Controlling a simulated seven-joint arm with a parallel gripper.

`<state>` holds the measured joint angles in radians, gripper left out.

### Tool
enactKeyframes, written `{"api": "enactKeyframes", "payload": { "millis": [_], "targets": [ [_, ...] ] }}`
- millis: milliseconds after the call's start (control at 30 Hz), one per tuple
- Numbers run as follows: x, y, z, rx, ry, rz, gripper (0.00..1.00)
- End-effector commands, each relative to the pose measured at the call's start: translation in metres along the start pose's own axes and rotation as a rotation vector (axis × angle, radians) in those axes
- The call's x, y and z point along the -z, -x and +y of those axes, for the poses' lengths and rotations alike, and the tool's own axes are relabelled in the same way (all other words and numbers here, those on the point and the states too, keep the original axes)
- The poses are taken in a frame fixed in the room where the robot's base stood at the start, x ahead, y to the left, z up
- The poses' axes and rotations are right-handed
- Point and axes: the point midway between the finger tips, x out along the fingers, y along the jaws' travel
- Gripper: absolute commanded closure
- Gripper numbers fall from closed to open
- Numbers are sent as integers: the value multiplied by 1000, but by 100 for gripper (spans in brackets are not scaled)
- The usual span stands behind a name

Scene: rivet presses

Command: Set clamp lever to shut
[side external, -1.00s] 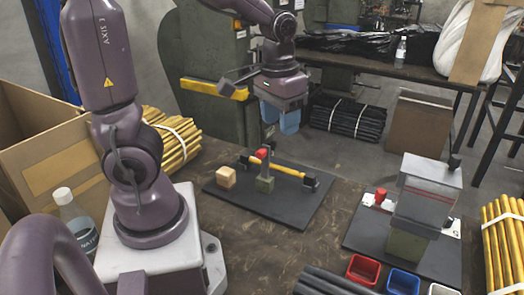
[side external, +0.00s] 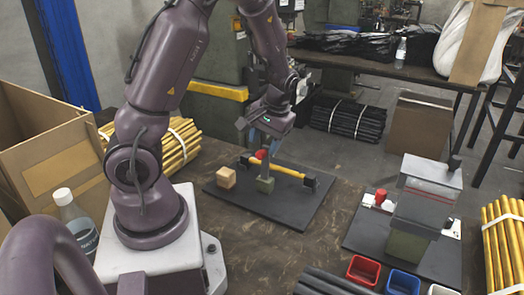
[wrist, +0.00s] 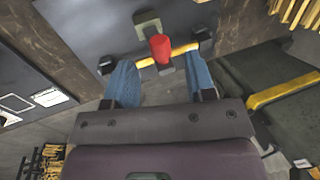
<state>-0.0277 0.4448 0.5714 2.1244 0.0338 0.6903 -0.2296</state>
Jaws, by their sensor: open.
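I cannot tell whether this is the clamp lever. My gripper (side external: 262,140) is just above the red knob, its blue fingers partly hidden by the wrist. In the wrist view my gripper (wrist: 160,62) is open, and the red knob (wrist: 160,48) shows between and slightly beyond its fingertips. I cannot tell whether they touch it.
A second board holds a grey-topped press (side external: 425,190) and another red knob (side external: 380,196). Red and blue bins (side external: 402,282) stand in front. A cardboard box (side external: 45,150) is at left.

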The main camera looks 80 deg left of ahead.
Motion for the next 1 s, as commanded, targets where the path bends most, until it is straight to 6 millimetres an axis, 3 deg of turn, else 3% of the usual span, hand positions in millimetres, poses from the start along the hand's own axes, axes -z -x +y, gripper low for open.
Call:
{"api": "enactKeyframes", "payload": {
  "millis": [233, 600, 800, 833, 1000],
  "targets": [
    [0, -31, 0, 0, 1, -1, 50],
    [0, -36, 0, -1, -1, 1, 50],
    [0, -35, 0, -1, -1, 1, 96],
    [0, -35, 0, -1, -1, 1, 100],
    [0, -35, 0, -1, -1, 1, 100]
  ]
}}
